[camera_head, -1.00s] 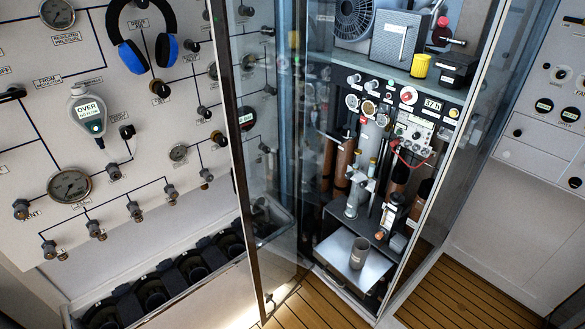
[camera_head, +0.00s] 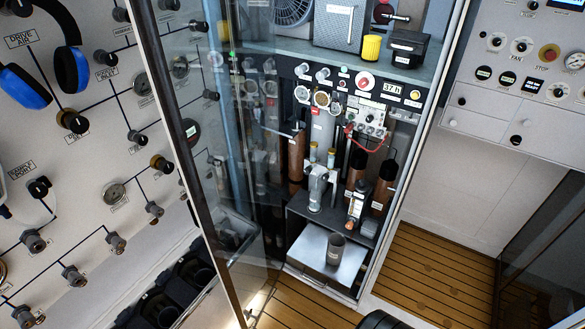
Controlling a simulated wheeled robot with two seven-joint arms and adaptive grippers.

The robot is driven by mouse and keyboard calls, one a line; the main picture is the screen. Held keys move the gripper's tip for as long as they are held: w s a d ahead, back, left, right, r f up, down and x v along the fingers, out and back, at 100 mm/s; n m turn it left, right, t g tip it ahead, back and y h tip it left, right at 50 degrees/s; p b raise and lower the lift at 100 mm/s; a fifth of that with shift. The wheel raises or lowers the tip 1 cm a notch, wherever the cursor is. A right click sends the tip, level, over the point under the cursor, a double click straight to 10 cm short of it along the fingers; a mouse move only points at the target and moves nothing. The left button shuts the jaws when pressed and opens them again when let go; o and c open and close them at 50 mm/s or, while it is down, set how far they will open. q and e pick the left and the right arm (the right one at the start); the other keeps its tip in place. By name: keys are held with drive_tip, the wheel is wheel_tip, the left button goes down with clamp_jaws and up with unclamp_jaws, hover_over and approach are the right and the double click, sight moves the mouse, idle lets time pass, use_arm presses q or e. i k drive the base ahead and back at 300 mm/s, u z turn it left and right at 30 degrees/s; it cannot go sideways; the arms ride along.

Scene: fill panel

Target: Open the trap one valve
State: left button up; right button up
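Neither of my grippers is in view. I cannot pick out a valve labelled trap one; the small labels in the cabinet are too small to read. A tall cabinet holds a black instrument panel (camera_head: 340,84) with round gauges, knobs and a red cable (camera_head: 372,140).
A framed glass door (camera_head: 185,150) stands at the cabinet's left side. A yellow canister (camera_head: 371,47) is on the upper shelf. A piping wall (camera_head: 85,150) is at the left. Wooden floor (camera_head: 440,265) at the right is clear.

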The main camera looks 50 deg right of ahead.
sight(308, 170)
drive_tip(key=z, duration=0.3)
drive_tip(key=i, duration=0.6)
drive_tip(key=z, duration=0.5)
